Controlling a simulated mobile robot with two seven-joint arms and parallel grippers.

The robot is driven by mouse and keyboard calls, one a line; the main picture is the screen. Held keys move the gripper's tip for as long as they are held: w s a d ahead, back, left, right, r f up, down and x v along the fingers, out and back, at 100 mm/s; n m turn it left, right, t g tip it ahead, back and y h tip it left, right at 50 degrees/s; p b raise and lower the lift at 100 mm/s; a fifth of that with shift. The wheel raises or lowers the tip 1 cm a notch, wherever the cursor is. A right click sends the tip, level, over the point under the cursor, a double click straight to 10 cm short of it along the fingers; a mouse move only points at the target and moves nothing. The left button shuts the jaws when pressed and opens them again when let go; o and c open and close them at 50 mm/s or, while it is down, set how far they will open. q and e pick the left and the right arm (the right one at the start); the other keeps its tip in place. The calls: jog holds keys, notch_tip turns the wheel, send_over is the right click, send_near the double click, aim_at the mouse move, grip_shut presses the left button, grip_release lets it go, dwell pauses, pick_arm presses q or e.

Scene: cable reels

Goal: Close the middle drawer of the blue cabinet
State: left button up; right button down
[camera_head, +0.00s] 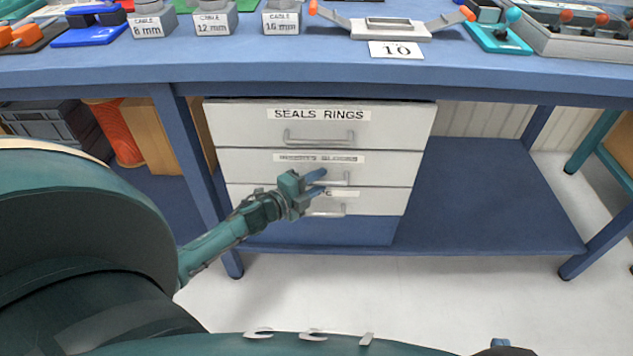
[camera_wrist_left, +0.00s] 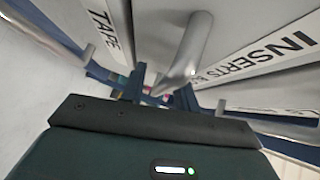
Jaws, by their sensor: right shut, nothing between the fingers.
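The cabinet (camera_head: 320,232) under the bench has a blue base and three white drawer fronts. The middle drawer (camera_head: 390,168) has a label partly readable as inserts. Its front looks nearly flush with its neighbours; I cannot tell whether a small gap remains. My left gripper (camera_head: 318,182) is at the middle drawer's handle (camera_head: 338,180), fingers apart. In the left wrist view, the handle (camera_wrist_left: 195,45) reaches down toward the space between the fingers (camera_wrist_left: 160,95); contact is unclear. What seems to be my right gripper (camera_head: 500,343) barely shows at the bottom edge, shut and empty.
The top drawer (camera_head: 250,125) is labelled seals rings; the lower one (camera_head: 370,201) is partly covered by my left gripper. A blue bench leg (camera_head: 180,140) stands left of the cabinet. The blue lower shelf (camera_head: 490,205) to the right is clear.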

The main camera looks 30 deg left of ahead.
pick_arm(q)
jog(key=shift+w+r, duration=0.15)
jog(key=shift+r, duration=0.2)
